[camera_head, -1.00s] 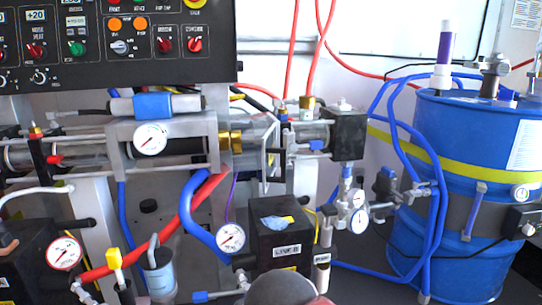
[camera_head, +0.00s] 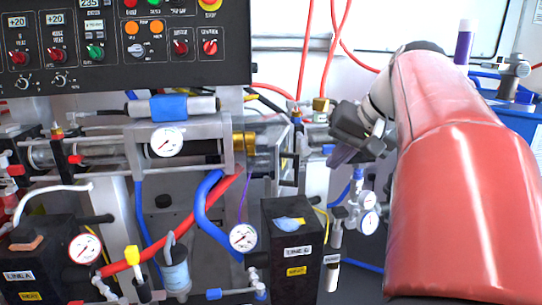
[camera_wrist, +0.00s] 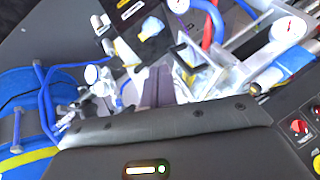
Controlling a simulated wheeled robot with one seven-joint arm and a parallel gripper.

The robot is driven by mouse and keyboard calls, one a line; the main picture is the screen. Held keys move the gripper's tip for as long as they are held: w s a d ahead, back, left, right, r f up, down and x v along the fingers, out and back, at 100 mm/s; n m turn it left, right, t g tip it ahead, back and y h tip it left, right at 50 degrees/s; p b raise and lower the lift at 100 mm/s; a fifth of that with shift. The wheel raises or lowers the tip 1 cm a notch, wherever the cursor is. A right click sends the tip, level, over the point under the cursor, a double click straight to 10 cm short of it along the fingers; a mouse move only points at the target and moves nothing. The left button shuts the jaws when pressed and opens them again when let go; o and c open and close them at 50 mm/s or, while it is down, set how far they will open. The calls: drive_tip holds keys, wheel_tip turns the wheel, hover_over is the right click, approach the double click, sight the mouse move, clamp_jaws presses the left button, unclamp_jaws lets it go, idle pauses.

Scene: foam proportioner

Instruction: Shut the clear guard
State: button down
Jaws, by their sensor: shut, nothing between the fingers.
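What looks like the clear guard (camera_head: 264,154) is a pale, see-through panel by the brass coupling at the right end of the pump cylinder. Its outline is faint, and I cannot tell its exact angle. My gripper (camera_head: 338,157) is to its right, with dark fingers pointing left and down. A gap shows between the fingers and the panel. In the wrist view my gripper (camera_wrist: 158,82) is shut and empty, its fingers together above the pump machinery. My arm hides the right end of the pump and most of the blue drum.
A black control panel (camera_head: 120,45) overhangs the pump at upper left. Gauges, blue and red hoses, and a black box (camera_head: 290,235) crowd below the gripper. The blue drum (camera_wrist: 30,110) shows at left in the wrist view.

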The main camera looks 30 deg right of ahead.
drive_tip(key=d+r, duration=0.3)
drive_tip(key=d, duration=0.1)
drive_tip(key=w+a+f, duration=0.4)
drive_tip(key=w+f, duration=0.3)
drive_tip(key=w, duration=0.1)
drive_tip(key=shift+f+b, duration=0.3)
drive_tip(key=shift+f, duration=0.1)
drive_tip(key=shift+w+a+m+t, duration=0.1)
drive_tip(key=shift+a+m+t, duration=0.1)
drive_tip(key=shift+m+t, duration=0.1)
